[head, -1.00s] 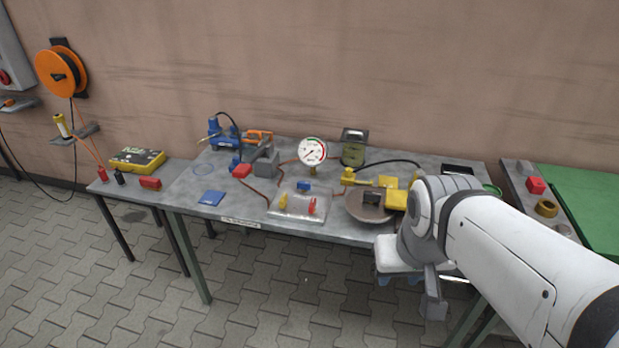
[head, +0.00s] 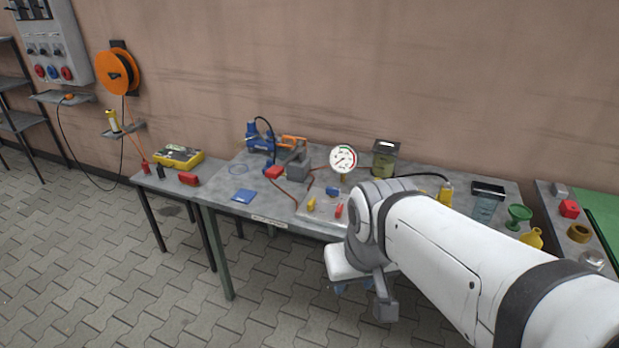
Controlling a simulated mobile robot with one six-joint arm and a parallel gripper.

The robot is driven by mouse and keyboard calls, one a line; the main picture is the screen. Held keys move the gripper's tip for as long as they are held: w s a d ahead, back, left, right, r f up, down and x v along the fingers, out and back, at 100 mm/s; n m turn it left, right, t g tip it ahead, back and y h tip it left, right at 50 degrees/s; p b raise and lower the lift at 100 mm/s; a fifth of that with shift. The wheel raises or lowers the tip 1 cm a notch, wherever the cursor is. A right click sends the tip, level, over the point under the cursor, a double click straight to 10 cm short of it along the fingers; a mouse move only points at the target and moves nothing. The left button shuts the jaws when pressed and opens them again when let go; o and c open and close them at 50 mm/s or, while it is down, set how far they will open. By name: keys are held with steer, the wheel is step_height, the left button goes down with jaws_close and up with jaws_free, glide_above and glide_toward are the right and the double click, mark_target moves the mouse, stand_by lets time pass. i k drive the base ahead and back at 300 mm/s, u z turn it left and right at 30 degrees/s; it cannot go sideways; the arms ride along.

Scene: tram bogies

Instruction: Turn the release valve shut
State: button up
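I cannot pick out the release valve for certain. A pressure gauge (head: 342,159) with a white dial stands on the workbench (head: 225,209). In front of it are small blue (head: 332,191), yellow (head: 311,204) and red (head: 339,211) parts on a pale tray; its right part is hidden behind my arm. A yellow fitting with a black hose (head: 445,192) shows just beyond my arm, mostly covered. My gripper (head: 372,291) hangs in front of the bench's front edge, apart from these things. Its fingers are too unclear to tell whether they are open.
A blue and orange tool (head: 262,136), a grey block (head: 298,165), a blue pad (head: 244,196) and an olive canister (head: 385,158) are on the bench. A green funnel (head: 518,216) stands at right. A yellow case (head: 179,157) lies on the left side table. Paved floor (head: 120,285) is clear.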

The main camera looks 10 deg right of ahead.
mark_target(338, 213)
steer(key=i, duration=1)
steer(key=u, duration=0.05)
